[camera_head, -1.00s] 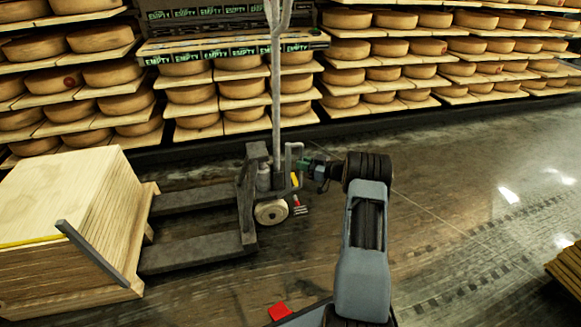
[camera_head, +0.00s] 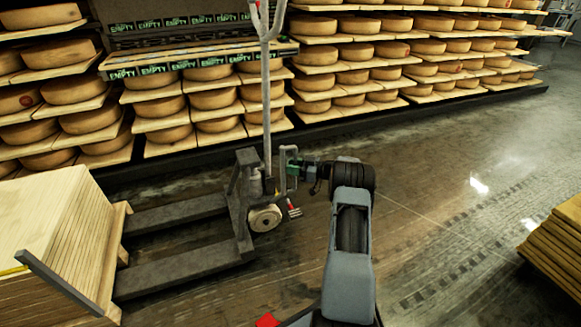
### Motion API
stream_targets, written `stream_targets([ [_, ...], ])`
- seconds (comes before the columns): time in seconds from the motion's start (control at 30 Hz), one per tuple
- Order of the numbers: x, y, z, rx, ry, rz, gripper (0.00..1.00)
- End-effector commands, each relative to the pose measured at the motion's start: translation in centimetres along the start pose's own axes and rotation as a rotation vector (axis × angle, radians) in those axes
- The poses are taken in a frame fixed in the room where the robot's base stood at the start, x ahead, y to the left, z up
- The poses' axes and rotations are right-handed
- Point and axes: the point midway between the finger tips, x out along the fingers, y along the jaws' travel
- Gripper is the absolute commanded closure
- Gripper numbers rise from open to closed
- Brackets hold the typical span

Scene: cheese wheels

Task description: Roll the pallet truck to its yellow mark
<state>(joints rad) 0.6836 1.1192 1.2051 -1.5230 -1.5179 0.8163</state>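The grey pallet truck (camera_head: 255,193) stands left of centre, its two dark forks reaching left toward a pale wooden stack. Its upright handle rises past the top of the view. A pale wheel and a small red pedal show at its base. My gripper (camera_head: 294,169) is at the grey upright loop on the truck's right side and appears shut on it, though the fingertips are small and partly hidden. My arm comes up from the bottom centre. I see no yellow floor mark.
The wooden stack (camera_head: 62,240) with a grey bar stands at the left, by the fork ends. Cheese shelves (camera_head: 345,110) line the back. A pile of wooden boards (camera_head: 560,245) lies at the right edge. The floor (camera_head: 440,200) between truck and boards is clear.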

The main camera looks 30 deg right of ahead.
Motion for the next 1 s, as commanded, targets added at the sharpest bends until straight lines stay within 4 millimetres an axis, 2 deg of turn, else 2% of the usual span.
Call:
stream_targets([
  [0.03, 0.7, -0.4, 0.2, 0.004, -0.001, -0.016, 0.68],
  [0.13, 1.2, -0.6, 0.1, 0.004, 0.000, -0.024, 0.59],
  [0.27, 1.4, -0.8, 0.0, 0.004, 0.000, -0.029, 0.59],
  [0.37, 0.6, -0.7, -0.1, 0.003, 0.000, -0.026, 0.59],
  [0.8, -8.6, -0.2, -0.2, 0.002, 0.001, -0.006, 0.59],
  [1.0, -11.6, -0.1, -0.1, 0.001, 0.002, -0.007, 0.59],
])
